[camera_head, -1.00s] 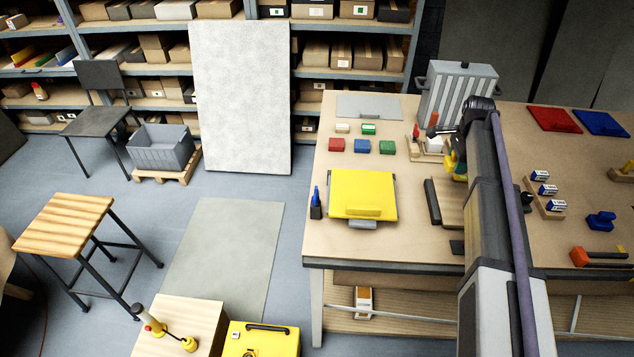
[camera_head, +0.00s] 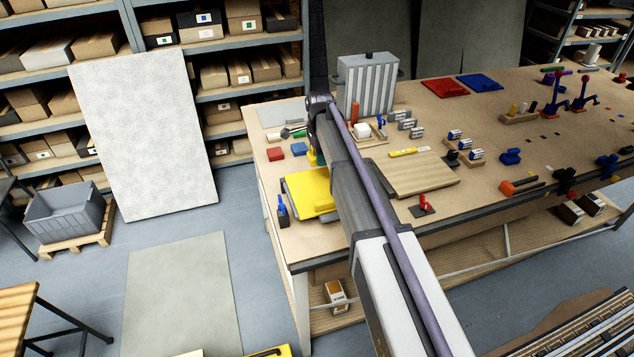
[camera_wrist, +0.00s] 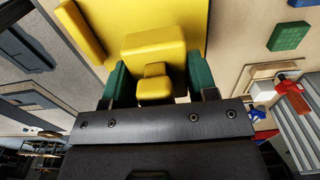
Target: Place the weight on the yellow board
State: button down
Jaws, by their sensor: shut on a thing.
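The yellow board (camera_head: 305,193) lies on the workbench near its left front corner, partly hidden by my arm in the head view. In the wrist view the board (camera_wrist: 190,14) fills the upper middle, with a raised yellow bar along its left side. My gripper (camera_wrist: 158,82) is shut on a yellow weight (camera_wrist: 152,47), a block with a smaller knob, held between green fingertips. The weight appears in front of the board in the wrist view; I cannot tell whether it touches it. In the head view my arm mostly hides the gripper and weight.
A grey ribbed box (camera_head: 368,85) stands at the back. A wooden board (camera_head: 415,174) lies to the right.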

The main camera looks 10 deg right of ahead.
aim_at(318, 182)
jog(key=f+b, duration=0.8)
jog(key=f, duration=0.1)
jog(key=shift+a+f, duration=0.15)
jog(key=shift+a, duration=0.05)
jog(key=shift+r+p, duration=0.3)
jog(key=shift+f, duration=0.1)
jog(key=c, duration=0.9)
grip_release()
jog(key=shift+f, duration=0.15)
jog(key=o, duration=0.5)
